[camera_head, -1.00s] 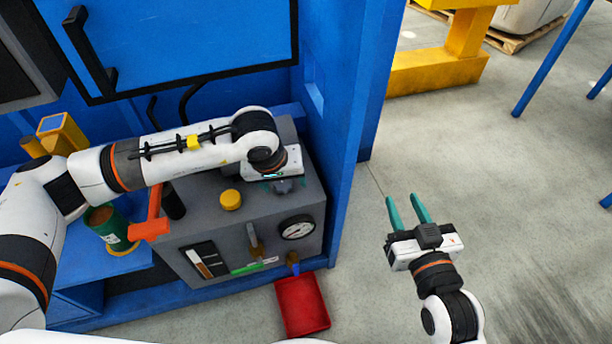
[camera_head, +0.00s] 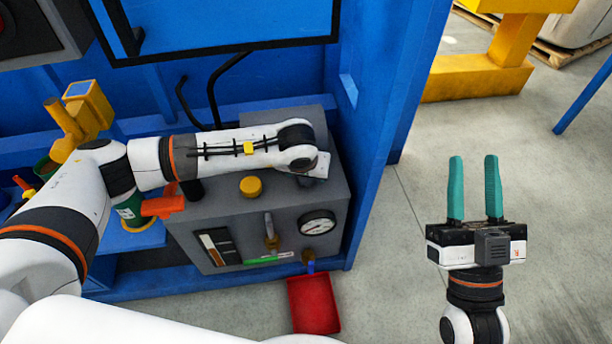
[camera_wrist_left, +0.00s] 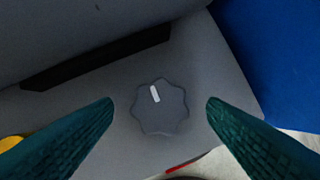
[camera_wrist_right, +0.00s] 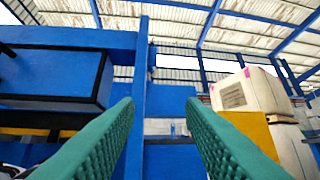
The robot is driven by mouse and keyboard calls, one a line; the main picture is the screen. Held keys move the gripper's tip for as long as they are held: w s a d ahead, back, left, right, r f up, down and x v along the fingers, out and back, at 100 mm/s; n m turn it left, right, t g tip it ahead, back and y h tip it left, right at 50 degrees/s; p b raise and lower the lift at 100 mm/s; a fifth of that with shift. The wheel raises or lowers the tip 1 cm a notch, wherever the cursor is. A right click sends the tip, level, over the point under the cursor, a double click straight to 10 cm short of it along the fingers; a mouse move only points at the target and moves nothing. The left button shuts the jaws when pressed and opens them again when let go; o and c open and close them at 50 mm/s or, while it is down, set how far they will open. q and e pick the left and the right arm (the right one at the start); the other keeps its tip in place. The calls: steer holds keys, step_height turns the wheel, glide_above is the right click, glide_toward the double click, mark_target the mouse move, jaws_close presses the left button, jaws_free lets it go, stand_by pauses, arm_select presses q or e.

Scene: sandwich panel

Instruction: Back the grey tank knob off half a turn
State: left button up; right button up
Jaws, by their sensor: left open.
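The grey tank knob (camera_wrist_left: 160,106) shows in the left wrist view as a scalloped dial with a white pointer mark, tilted slightly to the upper left. It sits on top of the grey unit (camera_head: 212,222). My left gripper (camera_wrist_left: 160,112) is open, with one teal finger on each side of the knob and a gap to both. In the head view my left wrist hides the knob and the left fingers. My right gripper (camera_head: 475,190) is open and empty over the floor at the right; its fingers also show in the right wrist view (camera_wrist_right: 165,115).
A yellow cap (camera_head: 251,187) sits on the unit's top. A gauge (camera_head: 318,223) and a brass valve lever (camera_head: 271,232) are on its front. A red bin (camera_head: 313,304) stands below. A blue panel (camera_head: 385,130) rises beside the unit. An orange handle (camera_head: 162,206) is at its left.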

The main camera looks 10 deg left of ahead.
arm_select(q)
steer(key=shift+w+f, duration=0.2)
steer(key=shift+f, duration=0.25)
arm_select(e)
steer(key=shift+s+r+t, duration=0.3)
steer(key=shift+s+r, duration=0.1)
steer(key=shift+r, duration=0.05)
arm_select(q)
steer(key=c, duration=1)
